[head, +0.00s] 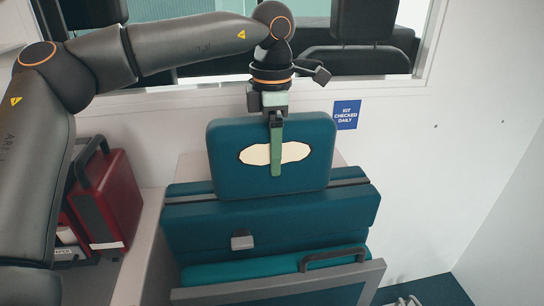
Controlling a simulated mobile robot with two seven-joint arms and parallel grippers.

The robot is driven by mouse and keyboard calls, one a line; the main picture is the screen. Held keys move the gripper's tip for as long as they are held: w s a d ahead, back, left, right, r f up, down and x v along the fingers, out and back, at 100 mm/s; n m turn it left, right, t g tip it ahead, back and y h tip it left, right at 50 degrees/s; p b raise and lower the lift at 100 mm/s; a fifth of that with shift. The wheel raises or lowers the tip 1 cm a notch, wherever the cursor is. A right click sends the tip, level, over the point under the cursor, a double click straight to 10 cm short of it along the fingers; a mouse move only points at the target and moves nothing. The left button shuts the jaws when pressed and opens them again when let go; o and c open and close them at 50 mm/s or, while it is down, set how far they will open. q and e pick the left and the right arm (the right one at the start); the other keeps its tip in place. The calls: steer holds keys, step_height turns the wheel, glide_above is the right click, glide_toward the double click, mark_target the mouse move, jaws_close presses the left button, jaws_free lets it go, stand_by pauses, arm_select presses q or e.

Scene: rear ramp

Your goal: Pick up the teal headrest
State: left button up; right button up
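The teal headrest (221,173) stands upright at the head end of the teal padded stretcher (200,231). It is a rounded block with a pale, ragged-edged oval patch on its front face. My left gripper (277,168) is above its top edge and points down. One green finger hangs in front of the headrest and crosses the pale patch. The other finger does not show, so I cannot tell whether it is behind the headrest or how far the fingers are apart. Contact with the headrest is also unclear. My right gripper is out of view.
A red case (108,198) with a black handle stands at the left. A grey rail (280,283) crosses the stretcher's near end. A window with dark seats behind it is at the back, above a blue sign (347,115). The right wall is bare.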

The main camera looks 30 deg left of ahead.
arm_select(q)
jaws_close()
stand_by(0.4)
steer(key=shift+r, duration=0.2)
step_height(320, 180, up, 18)
steer(key=p, duration=0.4)
steer(key=shift+f, duration=0.15)
stand_by(0.6)
